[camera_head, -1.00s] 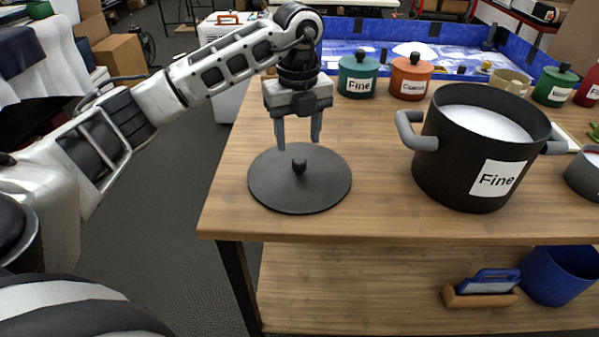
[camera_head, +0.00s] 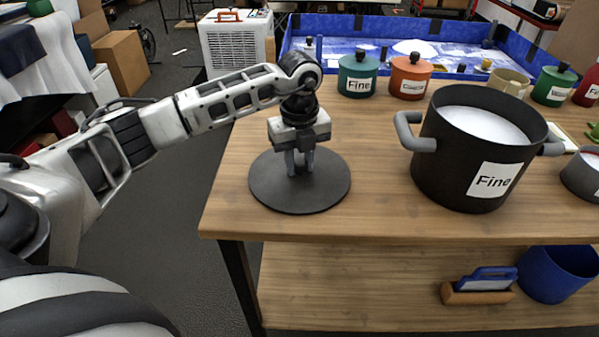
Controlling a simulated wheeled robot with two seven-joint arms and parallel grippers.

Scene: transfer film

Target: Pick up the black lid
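The black lid (camera_head: 300,197) is a flat dark disc lying on the wooden table near its front left corner. My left gripper (camera_head: 299,170) points straight down over the lid's middle. Its fingers have come together around the lid's knob, which they now mostly hide. The lid still lies flat on the table. My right gripper does not show.
A large black pot (camera_head: 478,145) with grey handles and a "Fine" label stands open to the right, with white material inside. A green canister (camera_head: 358,76) and an orange canister (camera_head: 410,77) stand behind. Bare tabletop (camera_head: 375,190) lies between lid and pot.

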